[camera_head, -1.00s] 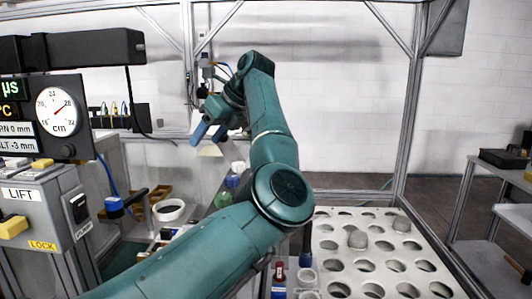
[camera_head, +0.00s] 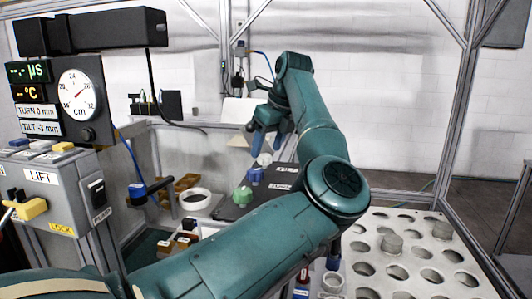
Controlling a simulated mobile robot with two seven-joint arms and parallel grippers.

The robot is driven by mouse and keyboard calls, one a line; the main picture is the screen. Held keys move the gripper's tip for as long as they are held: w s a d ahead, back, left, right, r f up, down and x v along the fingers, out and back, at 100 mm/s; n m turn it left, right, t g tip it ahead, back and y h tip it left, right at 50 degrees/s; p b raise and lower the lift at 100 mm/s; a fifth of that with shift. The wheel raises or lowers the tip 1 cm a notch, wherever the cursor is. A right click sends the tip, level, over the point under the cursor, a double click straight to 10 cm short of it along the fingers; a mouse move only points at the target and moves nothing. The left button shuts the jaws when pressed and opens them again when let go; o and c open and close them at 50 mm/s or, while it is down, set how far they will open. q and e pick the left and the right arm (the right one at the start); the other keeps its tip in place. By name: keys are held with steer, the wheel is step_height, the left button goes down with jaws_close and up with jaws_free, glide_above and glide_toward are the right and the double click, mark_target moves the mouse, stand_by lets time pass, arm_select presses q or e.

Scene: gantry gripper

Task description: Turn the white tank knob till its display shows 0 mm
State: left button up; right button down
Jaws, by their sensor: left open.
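The white knob (camera_head: 264,159) is at the far end of a row of knobs on a dark panel (camera_head: 235,212), behind a blue knob (camera_head: 255,174) and a green knob (camera_head: 242,196). My left gripper (camera_head: 266,148) is open, its blue fingers pointing down just above or around the white knob; I cannot tell whether they touch it. The display (camera_head: 38,112) on the left reads TURN 0 mm and TILT -3 mm; the upper lines show dashes. I cannot tell which line belongs to the white knob. My right gripper is out of view.
A round cm dial (camera_head: 77,95) stands beside the display. A grey box (camera_head: 60,190) with LIFT and LOCK labels is at the left. A white ring-shaped cup (camera_head: 195,198) sits left of the panel. A white holed plate (camera_head: 400,235) with grey lumps fills the right.

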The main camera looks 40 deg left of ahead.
arm_select(q)
steer(key=shift+x, duration=1.2)
steer(key=shift+c, duration=0.5)
steer(key=c, duration=0.9)
steer(key=shift+m, duration=0.3)
